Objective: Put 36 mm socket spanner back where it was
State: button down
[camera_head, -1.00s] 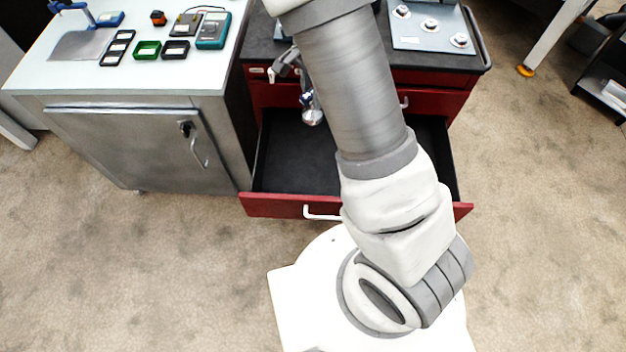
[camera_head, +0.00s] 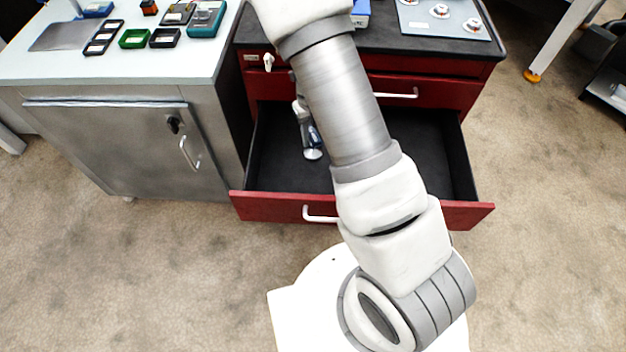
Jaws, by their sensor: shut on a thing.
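The 36 mm socket spanner appears as a small piece with a dark blue part and a round silver end (camera_head: 312,154), over the left part of an open drawer (camera_head: 262,206). My gripper (camera_head: 302,112) shows only partly beside my arm, just above the silver end, and is shut on the spanner. The spanner hangs down with the silver end lowest. I cannot tell whether it touches the drawer floor. The drawer is red with a black inside, and its visible floor looks empty. My arm hides its middle.
The red cabinet's upper drawer (camera_head: 440,92) is shut, with a key in its lock. A dark worktop (camera_head: 385,40) above carries a plate with round knobs (camera_head: 440,18). A bench (camera_head: 60,66) with small trays stands at left.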

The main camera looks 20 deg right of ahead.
jog(key=shift+f+m, duration=0.3)
jog(key=shift+f, duration=0.15)
notch_tip(320, 180, down, 10)
jog(key=b, duration=0.3)
jog(key=shift+r, duration=0.1)
jog(key=c, duration=0.6)
grip_release()
jog(key=shift+f, duration=0.2)
